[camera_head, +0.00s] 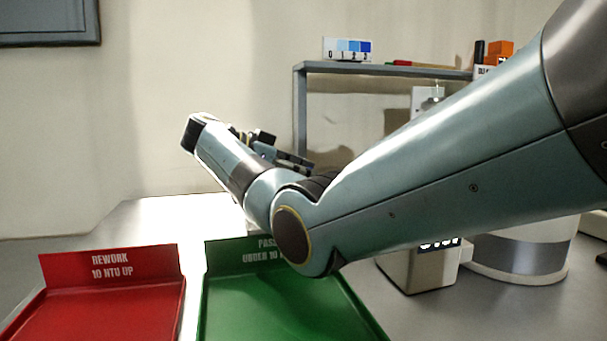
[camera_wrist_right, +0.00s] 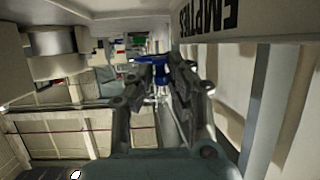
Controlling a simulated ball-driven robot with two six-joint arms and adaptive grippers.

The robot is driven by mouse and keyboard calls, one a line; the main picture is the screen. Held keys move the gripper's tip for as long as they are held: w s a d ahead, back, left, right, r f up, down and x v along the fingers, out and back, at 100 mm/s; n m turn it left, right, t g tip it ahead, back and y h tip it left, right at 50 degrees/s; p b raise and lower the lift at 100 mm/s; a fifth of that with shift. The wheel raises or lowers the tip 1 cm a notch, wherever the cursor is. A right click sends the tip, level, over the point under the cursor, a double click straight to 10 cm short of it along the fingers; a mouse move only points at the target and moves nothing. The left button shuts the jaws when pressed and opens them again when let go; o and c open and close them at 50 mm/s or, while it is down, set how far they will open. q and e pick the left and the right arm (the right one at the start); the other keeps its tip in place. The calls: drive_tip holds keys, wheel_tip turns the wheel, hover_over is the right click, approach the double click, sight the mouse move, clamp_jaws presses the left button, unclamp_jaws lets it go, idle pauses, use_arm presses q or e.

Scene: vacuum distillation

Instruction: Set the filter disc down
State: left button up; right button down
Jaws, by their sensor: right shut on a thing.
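My right arm reaches in from the right in the head view and folds back at the wrist. Its gripper (camera_head: 285,157) is partly hidden behind my own wrist, above and behind the green tray. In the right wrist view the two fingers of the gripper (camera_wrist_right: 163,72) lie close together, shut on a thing. The filter disc cannot be made out clearly; it is hidden or too small between the fingers. A blue part (camera_wrist_right: 150,60) shows at the fingertips, and I cannot tell whether it is held or stands behind. My left gripper is out of view.
A red tray (camera_head: 110,312) marked rework stands front left, with a green tray (camera_head: 265,315) marked pass beside it. Both visible floors look bare. A grey shelf (camera_head: 385,68) stands behind. A white box (camera_head: 405,272) and a banded cylinder (camera_head: 515,258) stand at right.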

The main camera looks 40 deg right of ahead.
drive_tip(key=shift+f+b, duration=0.4)
drive_tip(key=shift+f, duration=0.15)
drive_tip(key=c, duration=1.3)
unclamp_jaws()
drive_tip(key=shift+o, duration=0.2)
drive_tip(key=shift+r, duration=0.2)
drive_tip(key=shift+r+p, duration=0.35)
drive_tip(key=shift+p, duration=0.05)
drive_tip(key=p+v, duration=0.3)
drive_tip(key=v, duration=0.9)
